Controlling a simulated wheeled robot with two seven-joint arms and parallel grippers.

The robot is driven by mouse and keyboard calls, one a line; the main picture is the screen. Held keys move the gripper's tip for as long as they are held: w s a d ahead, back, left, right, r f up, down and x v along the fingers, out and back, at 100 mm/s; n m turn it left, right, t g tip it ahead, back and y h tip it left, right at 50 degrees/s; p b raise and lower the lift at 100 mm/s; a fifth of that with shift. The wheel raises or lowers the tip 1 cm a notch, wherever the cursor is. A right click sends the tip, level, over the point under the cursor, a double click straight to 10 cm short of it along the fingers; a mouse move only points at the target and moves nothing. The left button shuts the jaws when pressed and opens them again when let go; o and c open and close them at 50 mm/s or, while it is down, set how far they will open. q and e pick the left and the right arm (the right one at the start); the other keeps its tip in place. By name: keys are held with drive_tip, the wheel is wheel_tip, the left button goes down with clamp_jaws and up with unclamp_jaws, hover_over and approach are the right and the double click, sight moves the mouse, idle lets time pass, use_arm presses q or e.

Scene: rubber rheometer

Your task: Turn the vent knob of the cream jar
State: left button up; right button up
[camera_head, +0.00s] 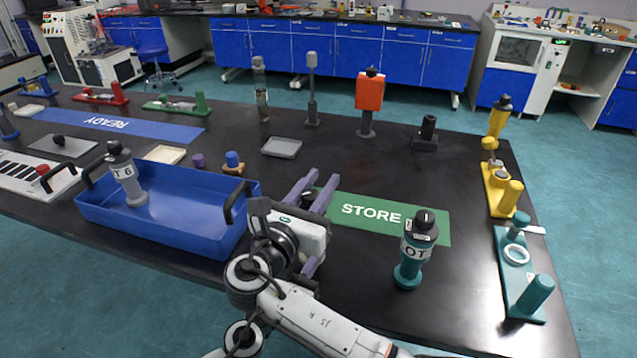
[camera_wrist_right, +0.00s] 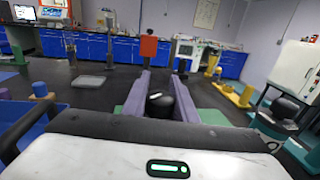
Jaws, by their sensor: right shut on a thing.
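My right gripper (camera_head: 322,180) is low over the table between the blue tray and the green STORE mat. Its purple fingers are shut on a black-capped jar (camera_head: 308,197). In the right wrist view, the black knob with a pale mark (camera_wrist_right: 157,98) shows between the fingers. The jar's body is hidden by the gripper, so I cannot tell its colour or the knob's angle. No cream body shows clearly elsewhere. My left gripper is not in view.
The blue tray (camera_head: 170,222) holds a grey jar (camera_head: 126,178) upright. A teal jar (camera_head: 410,262) stands right of my gripper, near the STORE mat (camera_head: 435,222). Yellow (camera_head: 500,190) and teal (camera_head: 520,275) fixtures line the right edge. Table behind the mat is mostly clear.

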sight(307, 203)
drive_tip(key=o, duration=1.1)
drive_tip(key=shift+v, duration=3.75)
